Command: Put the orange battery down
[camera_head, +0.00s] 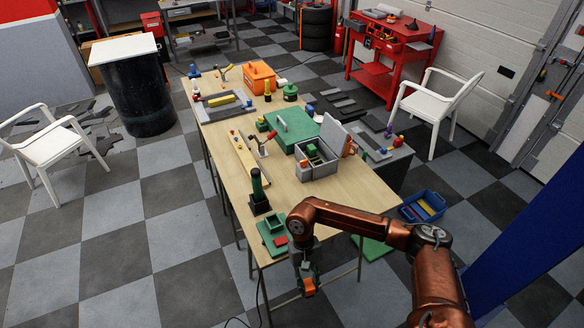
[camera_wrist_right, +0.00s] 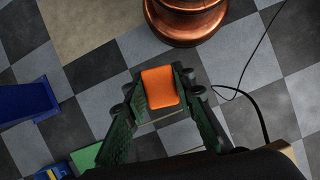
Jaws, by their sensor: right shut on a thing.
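The orange battery (camera_head: 310,286) is a small block held in my right gripper (camera_head: 307,277) at the near end of the wooden table. It also shows in the right wrist view as a rounded orange block (camera_wrist_right: 160,87) between the two dark green fingers of the right gripper (camera_wrist_right: 160,97), which are shut on it. In that view checkered floor lies behind the battery. My copper right arm reaches in from the lower right. The arm and gripper hide part of the table's near edge. My left gripper is not in view.
The wooden table (camera_head: 222,142) holds a green tray (camera_head: 273,235) with a red piece, a dark green cylinder (camera_head: 258,190), a grey box (camera_head: 317,168) and a green case (camera_head: 291,128). A blue crate (camera_head: 423,206) stands right of the table. Bare tabletop shows right of centre.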

